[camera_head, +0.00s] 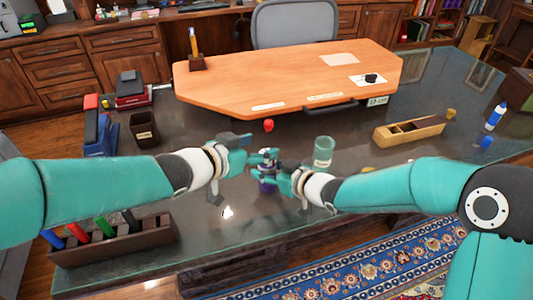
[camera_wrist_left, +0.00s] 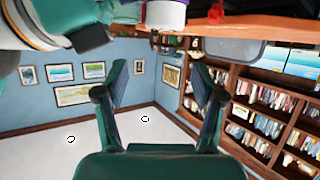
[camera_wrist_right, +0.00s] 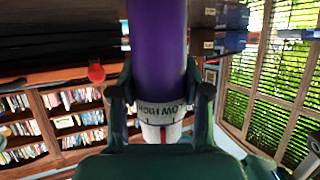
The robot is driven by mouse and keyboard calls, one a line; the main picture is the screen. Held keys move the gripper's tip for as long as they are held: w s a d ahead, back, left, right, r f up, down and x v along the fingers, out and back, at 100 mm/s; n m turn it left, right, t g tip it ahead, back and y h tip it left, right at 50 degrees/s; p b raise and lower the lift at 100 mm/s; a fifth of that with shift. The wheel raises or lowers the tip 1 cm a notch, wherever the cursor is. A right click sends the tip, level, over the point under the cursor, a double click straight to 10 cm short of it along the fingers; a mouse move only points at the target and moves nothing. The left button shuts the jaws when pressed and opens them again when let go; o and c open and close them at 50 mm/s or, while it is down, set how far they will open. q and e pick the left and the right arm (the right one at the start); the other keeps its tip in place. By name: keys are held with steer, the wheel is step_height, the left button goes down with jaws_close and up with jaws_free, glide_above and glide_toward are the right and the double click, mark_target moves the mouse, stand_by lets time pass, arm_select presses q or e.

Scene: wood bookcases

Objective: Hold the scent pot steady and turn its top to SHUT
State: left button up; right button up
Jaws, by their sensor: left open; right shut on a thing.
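The scent pot (camera_head: 266,187) stands on the dark glass desk, with a purple body and a pale top. My right gripper (camera_head: 275,168) is shut on it from the right. In the right wrist view, which is upside down, the purple body (camera_wrist_right: 158,45) runs between the fingers, and a white band (camera_wrist_right: 162,110) reads LOW and HIGH. My left gripper (camera_head: 252,153) is open at the left of the pot. In the left wrist view its fingers (camera_wrist_left: 160,98) are apart with nothing between them, and part of the pot (camera_wrist_left: 165,14) shows beyond them.
A green glass cup (camera_head: 323,152) stands close to the right of the pot, and a red object (camera_head: 268,125) lies behind it. A wooden tray (camera_head: 410,131) is further right. A pen holder (camera_head: 120,240) is at front left. A raised orange wooden top (camera_head: 285,75) lies behind.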

arm_select(q)
steer(key=s+a, duration=0.5)
steer(key=x, duration=1.2)
steer(key=shift+s+f, duration=0.1)
steer(key=shift+f, duration=0.25)
steer(key=c, duration=1.2)
